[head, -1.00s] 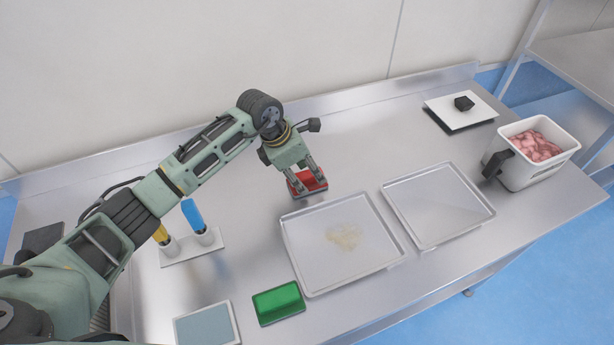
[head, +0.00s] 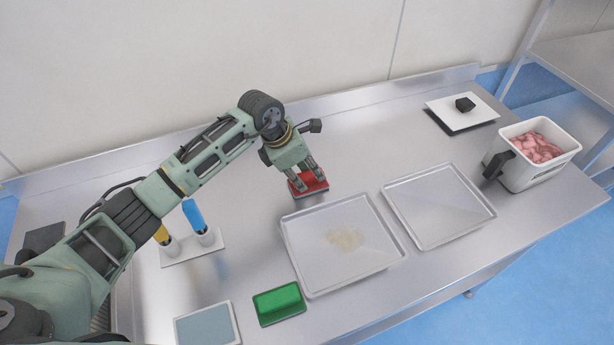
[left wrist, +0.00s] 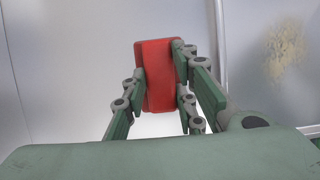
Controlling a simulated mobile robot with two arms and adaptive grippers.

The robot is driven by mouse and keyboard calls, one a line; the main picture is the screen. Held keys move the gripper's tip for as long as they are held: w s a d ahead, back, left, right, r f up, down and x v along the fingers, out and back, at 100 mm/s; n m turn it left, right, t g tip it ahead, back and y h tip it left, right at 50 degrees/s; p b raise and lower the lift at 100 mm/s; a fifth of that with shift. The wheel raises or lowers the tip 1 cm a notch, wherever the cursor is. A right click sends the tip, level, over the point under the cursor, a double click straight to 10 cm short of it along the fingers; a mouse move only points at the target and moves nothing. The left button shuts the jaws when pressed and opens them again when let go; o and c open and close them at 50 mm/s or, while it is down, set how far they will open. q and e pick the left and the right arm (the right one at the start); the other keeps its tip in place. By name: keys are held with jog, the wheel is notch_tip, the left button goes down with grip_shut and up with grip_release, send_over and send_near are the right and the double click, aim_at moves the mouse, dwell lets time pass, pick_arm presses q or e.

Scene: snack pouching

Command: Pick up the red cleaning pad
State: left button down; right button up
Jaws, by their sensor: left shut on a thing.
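The red cleaning pad (head: 311,186) lies at the back middle of the steel table, just behind the left tray. My left gripper (head: 312,177) is above it with its fingers pointing down and shut on the pad. In the left wrist view the pad (left wrist: 158,75) stands between the two fingers (left wrist: 160,95), with a finger against each long side. In the head view the pad appears to be at table level; whether it is clear of the surface I cannot tell. My right gripper does not show.
The left tray (head: 312,267) holds a yellowish smear. An empty tray (head: 436,205) is beside it. A green pad (head: 279,304) and a grey-blue pad (head: 207,327) lie in front. A white holder (head: 186,254) has blue and yellow-handled tools. A white bin (head: 524,176) holds pink pieces.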

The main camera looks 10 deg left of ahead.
aim_at(310, 177)
pick_arm(q)
jog(key=shift+r, duration=0.15)
jog(key=shift+r, duration=0.25)
jog(key=r+b, duration=0.1)
jog(key=d+r+b, duration=0.1)
jog(key=r, duration=0.1)
jog(key=shift+s+r, duration=0.1)
jog(key=shift+r, duration=0.2)
jog(key=s+d+r+b, duration=0.3)
jog(key=d+r, duration=0.3)
jog(key=d, duration=0.4)
jog(key=shift+s+r+b, duration=0.25)
jog(key=shift+r+b, duration=0.05)
jog(key=shift+b, duration=0.05)
